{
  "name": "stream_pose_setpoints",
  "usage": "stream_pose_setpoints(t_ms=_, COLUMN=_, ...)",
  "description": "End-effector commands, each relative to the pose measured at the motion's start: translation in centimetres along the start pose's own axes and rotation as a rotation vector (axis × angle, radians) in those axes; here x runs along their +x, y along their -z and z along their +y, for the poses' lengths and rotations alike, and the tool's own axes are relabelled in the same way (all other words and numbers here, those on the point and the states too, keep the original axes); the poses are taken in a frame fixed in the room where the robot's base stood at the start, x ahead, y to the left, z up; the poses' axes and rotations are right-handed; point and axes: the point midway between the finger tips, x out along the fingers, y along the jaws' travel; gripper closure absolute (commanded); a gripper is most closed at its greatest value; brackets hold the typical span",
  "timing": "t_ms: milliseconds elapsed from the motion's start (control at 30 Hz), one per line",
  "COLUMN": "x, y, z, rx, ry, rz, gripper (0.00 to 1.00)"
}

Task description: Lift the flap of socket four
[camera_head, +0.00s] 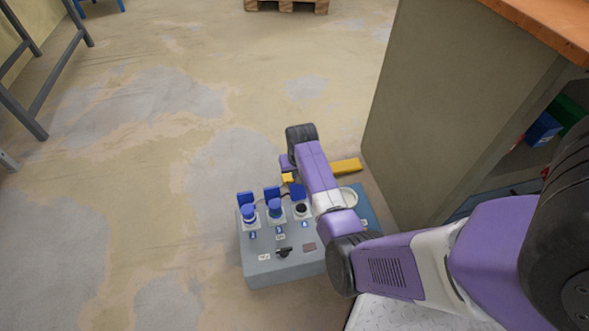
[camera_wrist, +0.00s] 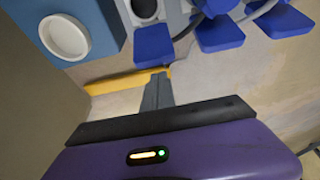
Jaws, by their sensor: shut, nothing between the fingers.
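The grey socket box (camera_head: 285,268) stands on the floor with three blue-flapped sockets in a row. The right socket (camera_head: 301,209), whose small label seems to read 4, shows a dark, uncovered opening. Its blue flap (camera_head: 297,191) stands up behind the opening; this flap also shows in the wrist view (camera_wrist: 153,47), beside the dark opening (camera_wrist: 145,8). The other two sockets hold blue plugs (camera_head: 249,212) (camera_head: 275,208), with their flaps up. My gripper (camera_wrist: 160,76) is shut and empty, its tips close to the raised flap. I cannot tell if they touch.
A white round socket on a blue panel (camera_head: 368,207) sits right of the row. A yellow bar (camera_head: 346,166) lies behind the box. A tall cabinet (camera_head: 420,110) stands close on the right. The floor to the left is clear.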

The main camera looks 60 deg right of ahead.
Motion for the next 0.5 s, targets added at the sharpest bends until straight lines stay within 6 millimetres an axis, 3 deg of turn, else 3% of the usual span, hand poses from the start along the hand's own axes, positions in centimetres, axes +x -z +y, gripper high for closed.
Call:
stream_pose_setpoints(t_ms=167, x=-0.37, y=-1.28, z=0.00, rx=-0.002, ry=0.000, rz=0.000, gripper=1.00)
stream_pose_setpoints(t_ms=500, x=-0.52, y=-1.37, z=-0.01, rx=0.000, ry=0.001, rz=0.001, gripper=1.00)
